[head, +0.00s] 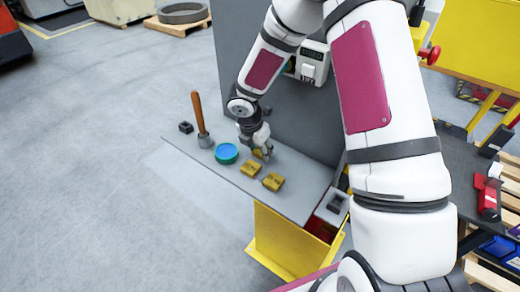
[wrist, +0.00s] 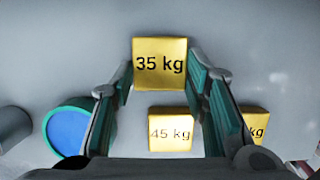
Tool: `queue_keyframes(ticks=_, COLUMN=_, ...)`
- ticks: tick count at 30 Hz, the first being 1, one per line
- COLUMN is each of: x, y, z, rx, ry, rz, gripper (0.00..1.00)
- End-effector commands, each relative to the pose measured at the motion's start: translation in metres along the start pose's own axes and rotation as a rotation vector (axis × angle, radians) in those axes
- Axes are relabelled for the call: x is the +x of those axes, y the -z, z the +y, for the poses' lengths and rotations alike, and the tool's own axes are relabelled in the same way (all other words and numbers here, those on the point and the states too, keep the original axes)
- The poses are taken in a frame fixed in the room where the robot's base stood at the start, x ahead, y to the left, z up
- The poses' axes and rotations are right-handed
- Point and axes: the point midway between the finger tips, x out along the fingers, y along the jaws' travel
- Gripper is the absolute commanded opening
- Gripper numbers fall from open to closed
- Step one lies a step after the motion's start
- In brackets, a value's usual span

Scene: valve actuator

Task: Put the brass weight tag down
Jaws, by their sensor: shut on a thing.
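My gripper (head: 262,150) is over the grey bench top, with its two fingers on either side of a yellow-gold block marked "35 kg" (wrist: 160,64), the brass weight tag. It is shut on this tag, whose face shows clearly in the wrist view. In the head view the fingers partly hide the tag (head: 258,154). I cannot tell whether the tag touches the bench. A similar block marked "45 kg" (wrist: 170,134) lies on the bench nearby; it also shows in the head view (head: 250,168). Another yellow block (head: 273,181) lies beside it, its label partly hidden in the wrist view (wrist: 256,125).
A round blue-topped container with a green rim (head: 227,153) stands left of my gripper. Beyond it are a wooden-handled tool (head: 199,118) and a small dark block (head: 186,127). A grey panel (head: 285,105) rises behind the bench (head: 295,196). The bench's front left strip is bare.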

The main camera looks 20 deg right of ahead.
Motion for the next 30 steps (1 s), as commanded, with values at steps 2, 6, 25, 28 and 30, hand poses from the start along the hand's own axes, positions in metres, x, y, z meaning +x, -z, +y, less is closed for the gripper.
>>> queue_keyframes(ticks=2, x=0.0, y=0.0, z=0.0, rx=0.0, ry=0.0, rz=0.0, gripper=0.06)
queue_keyframes(ticks=6, x=0.001, y=0.0, z=0.0, rx=0.0, ry=0.0, rz=0.0, gripper=0.06)
queue_keyframes(ticks=25, x=-0.008, y=-0.001, z=0.001, rx=0.0, ry=-0.001, rz=-0.002, gripper=0.61)
queue_keyframes(ticks=28, x=-0.023, y=-0.002, z=0.001, rx=0.002, ry=-0.003, rz=-0.003, gripper=0.61)
queue_keyframes(ticks=30, x=-0.037, y=-0.002, z=0.001, rx=0.003, ry=-0.004, rz=-0.004, gripper=0.61)
